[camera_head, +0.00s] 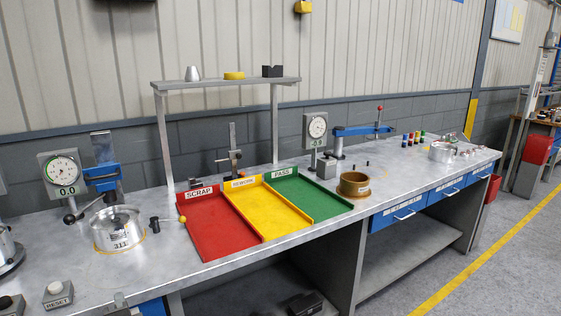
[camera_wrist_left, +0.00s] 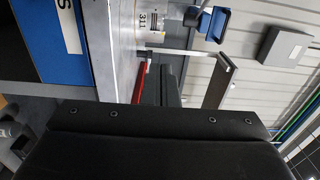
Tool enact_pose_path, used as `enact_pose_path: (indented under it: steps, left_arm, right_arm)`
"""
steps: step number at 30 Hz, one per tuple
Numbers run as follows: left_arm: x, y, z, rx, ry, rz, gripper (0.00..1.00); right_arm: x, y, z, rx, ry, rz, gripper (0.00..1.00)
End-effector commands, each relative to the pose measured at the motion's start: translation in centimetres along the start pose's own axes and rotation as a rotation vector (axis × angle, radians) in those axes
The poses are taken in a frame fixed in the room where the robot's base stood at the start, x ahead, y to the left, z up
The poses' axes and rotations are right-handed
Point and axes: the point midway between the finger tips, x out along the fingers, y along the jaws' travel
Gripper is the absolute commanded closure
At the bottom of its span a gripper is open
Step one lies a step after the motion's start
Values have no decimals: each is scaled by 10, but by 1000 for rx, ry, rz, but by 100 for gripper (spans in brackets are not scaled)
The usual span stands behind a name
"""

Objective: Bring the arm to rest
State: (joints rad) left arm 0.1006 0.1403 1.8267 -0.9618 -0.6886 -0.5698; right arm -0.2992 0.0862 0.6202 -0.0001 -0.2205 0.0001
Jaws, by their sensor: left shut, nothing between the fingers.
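My left gripper (camera_head: 305,302) shows as a small dark shape at the bottom edge of the head view, in front of the bench; most of the arm is out of frame. In the left wrist view the black fingers of the left gripper (camera_wrist_left: 170,85) are together, with nothing seen between them, and the black gripper body fills the lower part. The gripper is apart from the red SCRAP tray (camera_head: 213,228), whose edge shows behind the fingers in the wrist view. My right gripper is not in view.
The metal bench (camera_head: 90,280) carries a yellow tray (camera_head: 270,208), a green tray (camera_head: 312,196), a silver part (camera_head: 119,230), a brass ring (camera_head: 354,185) and dial gauges. A raised shelf (camera_head: 225,83) stands behind. Blue drawers (camera_head: 400,215) hang below. The floor at right is clear.

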Motion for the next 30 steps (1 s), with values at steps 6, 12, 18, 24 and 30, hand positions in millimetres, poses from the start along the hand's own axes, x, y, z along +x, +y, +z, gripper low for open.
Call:
enact_pose_path:
  steps: [6, 12, 18, 24, 30]
  left_arm:
    - [-1, 48, 0, -30, 22, 100, 100]
    - [-8, 104, 3, -77, 38, 220, 100]
    - [-27, 181, 11, -150, 41, 385, 100]
    - [-84, 300, 37, -290, -12, 651, 100]
    - [-179, 414, 80, -475, -161, 923, 100]
  right_arm:
    - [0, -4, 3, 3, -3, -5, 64]
    - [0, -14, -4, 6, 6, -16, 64]
    - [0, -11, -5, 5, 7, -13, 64]
    - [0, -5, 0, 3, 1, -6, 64]
    - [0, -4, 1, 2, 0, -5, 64]
